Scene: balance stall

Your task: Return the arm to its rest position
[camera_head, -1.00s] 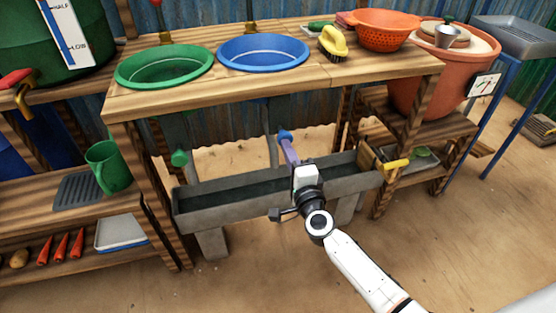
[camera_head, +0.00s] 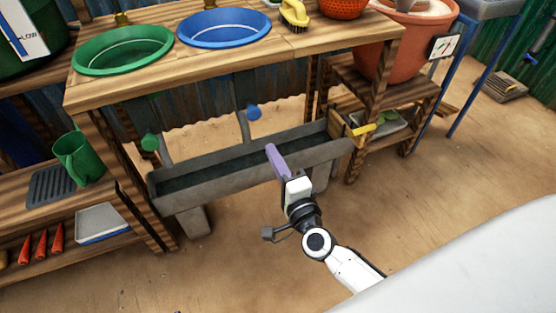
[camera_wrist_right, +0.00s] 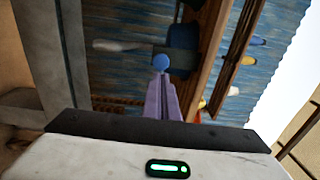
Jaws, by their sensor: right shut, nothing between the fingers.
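My right arm (camera_head: 352,270) comes in from the lower right in the head view. Its right gripper (camera_head: 272,152) has purple fingers, shut and empty, in front of the near wall of the grey trough (camera_head: 225,172). In the right wrist view the purple fingers (camera_wrist_right: 163,95) lie together, with a blue round knob (camera_wrist_right: 161,63) showing just past their tips. In the head view the blue knob (camera_head: 254,112) stands apart from the fingers, up and to the left. My left gripper does not show.
A wooden bench holds a green basin (camera_head: 122,48) and a blue basin (camera_head: 224,28). A green knob (camera_head: 150,142) is behind the trough's left part. A yellow handle (camera_head: 362,130) juts out at the trough's right end. A green mug (camera_head: 78,158) stands at left. The sandy floor in front is clear.

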